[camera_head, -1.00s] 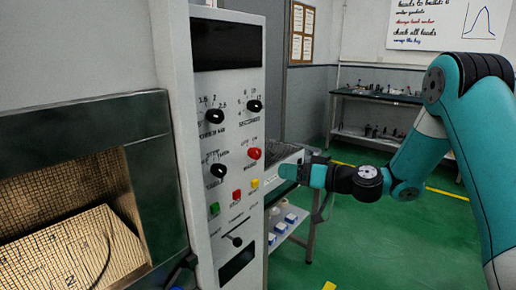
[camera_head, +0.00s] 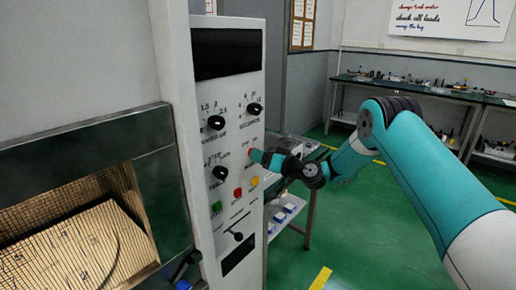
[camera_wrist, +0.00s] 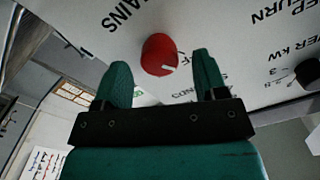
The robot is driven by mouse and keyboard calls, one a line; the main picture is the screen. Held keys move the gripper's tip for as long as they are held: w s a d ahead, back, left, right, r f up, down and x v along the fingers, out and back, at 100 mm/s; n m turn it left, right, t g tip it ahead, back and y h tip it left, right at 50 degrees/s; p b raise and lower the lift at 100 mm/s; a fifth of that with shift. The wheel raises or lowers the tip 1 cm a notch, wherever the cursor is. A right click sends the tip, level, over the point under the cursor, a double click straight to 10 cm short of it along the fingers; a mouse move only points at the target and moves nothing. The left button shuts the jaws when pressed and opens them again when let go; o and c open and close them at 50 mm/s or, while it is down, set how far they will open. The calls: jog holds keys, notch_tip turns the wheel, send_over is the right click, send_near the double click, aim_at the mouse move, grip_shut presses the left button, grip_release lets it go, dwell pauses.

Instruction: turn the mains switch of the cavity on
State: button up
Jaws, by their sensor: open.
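The mains switch is a round red knob (camera_wrist: 160,54) with a white pointer mark, on the white control panel beside the lettering MAINS. In the wrist view the pointer aims toward the lower right, near lettering partly hidden by a finger. My gripper (camera_wrist: 162,60) is open, one finger on each side of the knob in the picture; contact cannot be told. In the head view my gripper (camera_head: 257,156) is at the panel's right part and hides most of the red knob (camera_head: 251,151).
Black knobs (camera_head: 216,122) and green, red and yellow buttons (camera_head: 238,193) sit close by on the panel. A shelf stands behind the panel; green floor is open at right.

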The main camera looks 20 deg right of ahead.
jog(key=shift+x, duration=1.15)
jog(key=c, duration=0.9)
jog(key=shift+c, duration=0.2)
jog(key=shift+f+m+b, duration=0.1)
jog(key=shift+m+b, duration=0.2)
jog(key=shift+m, duration=0.1)
jog(key=shift+d+f+m+b, duration=0.1)
jog(key=shift+m+b, duration=0.8)
jog(key=shift+m, duration=0.2)
jog(key=m+b, duration=0.1)
jog(key=m, duration=0.1)
jog(key=shift+m, duration=0.3)
jog(key=m+b, duration=0.1)
jog(key=m, duration=0.5)
jog(key=shift+b, duration=0.35)
jog(key=shift+m, duration=0.3)
